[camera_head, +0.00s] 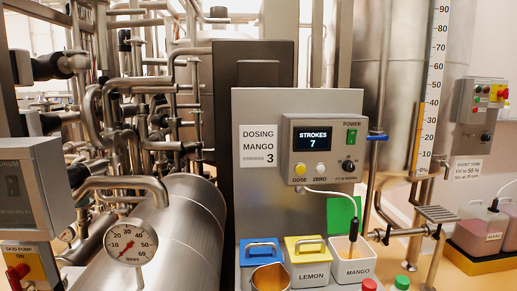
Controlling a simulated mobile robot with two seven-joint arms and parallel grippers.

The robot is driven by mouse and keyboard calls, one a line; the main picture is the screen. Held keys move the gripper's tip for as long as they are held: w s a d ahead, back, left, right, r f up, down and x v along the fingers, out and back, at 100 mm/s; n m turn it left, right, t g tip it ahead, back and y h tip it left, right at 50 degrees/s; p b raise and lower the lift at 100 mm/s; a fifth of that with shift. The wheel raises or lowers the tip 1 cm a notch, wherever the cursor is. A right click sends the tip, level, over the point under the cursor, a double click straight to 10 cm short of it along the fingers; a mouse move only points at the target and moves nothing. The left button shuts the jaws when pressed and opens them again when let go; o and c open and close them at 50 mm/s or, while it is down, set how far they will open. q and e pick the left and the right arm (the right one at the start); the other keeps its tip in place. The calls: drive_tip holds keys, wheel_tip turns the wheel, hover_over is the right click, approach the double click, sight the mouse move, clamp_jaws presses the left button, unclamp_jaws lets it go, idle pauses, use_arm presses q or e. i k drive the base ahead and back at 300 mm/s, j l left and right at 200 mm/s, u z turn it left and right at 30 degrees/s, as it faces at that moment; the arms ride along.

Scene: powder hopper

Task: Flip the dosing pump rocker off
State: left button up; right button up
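The dosing pump box (322,165) is grey and mounted on an upright panel. Its rocker (351,137) is green and sits under the word POWER at the upper right of the box; which way it is tipped is too small to tell. The display (313,138) is lit and reads STROKES 7. Below are a yellow DOSE button (300,169), a white ZERO button (320,169) and a black knob (348,166). Neither of my grippers is in view.
A sign (259,145) reads DOSING MANGO, STROKES 3. Below stand a blue-lidded container, a yellow-lidded LEMON container (307,262), an open MANGO container (350,264) with a tube, and a metal cup (270,277). The space before the box's face looks clear.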

sight(351, 140)
drive_tip(key=l+u, duration=0.15)
drive_tip(key=l, duration=0.35)
drive_tip(key=l+u, duration=0.2)
drive_tip(key=l, duration=0.35)
drive_tip(key=l+u, duration=0.15)
drive_tip(key=l, duration=0.4)
drive_tip(key=k+l+u, duration=0.15)
drive_tip(key=l, duration=0.35)
drive_tip(key=l+u, duration=0.2)
drive_tip(key=l, duration=0.3)
drive_tip(key=k+l+u, duration=0.15)
drive_tip(key=l, duration=0.35)
